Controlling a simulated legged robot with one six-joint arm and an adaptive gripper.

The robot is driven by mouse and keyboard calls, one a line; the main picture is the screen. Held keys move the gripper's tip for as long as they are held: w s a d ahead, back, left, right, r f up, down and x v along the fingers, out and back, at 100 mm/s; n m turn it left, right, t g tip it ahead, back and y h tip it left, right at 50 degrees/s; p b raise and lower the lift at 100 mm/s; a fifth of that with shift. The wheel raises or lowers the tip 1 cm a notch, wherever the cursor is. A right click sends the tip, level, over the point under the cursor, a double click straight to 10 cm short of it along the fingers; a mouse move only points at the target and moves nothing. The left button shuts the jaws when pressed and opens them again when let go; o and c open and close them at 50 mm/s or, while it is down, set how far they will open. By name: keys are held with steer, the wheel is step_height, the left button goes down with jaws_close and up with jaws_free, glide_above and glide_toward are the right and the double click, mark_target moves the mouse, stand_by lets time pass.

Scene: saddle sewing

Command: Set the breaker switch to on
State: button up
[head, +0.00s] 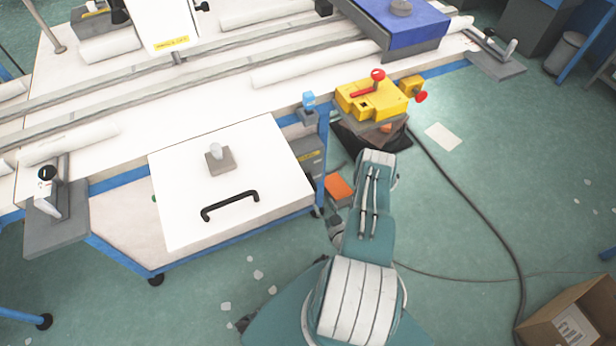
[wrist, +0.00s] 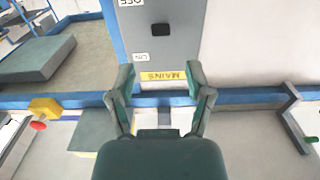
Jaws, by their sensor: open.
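In the wrist view a grey breaker panel (wrist: 185,52) appears upside down, with a yellow MAINS label (wrist: 163,77). Its black switch (wrist: 160,29) sits between the OFF label (wrist: 131,2) and the ON label (wrist: 141,57); its exact setting is hard to tell. My gripper (wrist: 161,78) is open and empty, its fingers on either side of the MAINS label in the picture, with the switch beyond the fingertips. Whether the fingers touch the panel cannot be told. In the head view my gripper is not clearly visible. A grey box with a yellow label (head: 309,154) shows beside the table leg.
A yellow box with red knobs (head: 365,100) stands at the table's front edge, above my arm. A white panel with a black handle (head: 230,205) lies to the left. A cable (head: 470,195) runs over the floor, and a cardboard box (head: 580,305) stands at lower right.

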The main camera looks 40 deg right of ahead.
mark_target(314, 188)
steer(key=x, duration=1)
steer(key=shift+w+a, duration=0.1)
steer(key=shift+w, duration=0.15)
jaws_close()
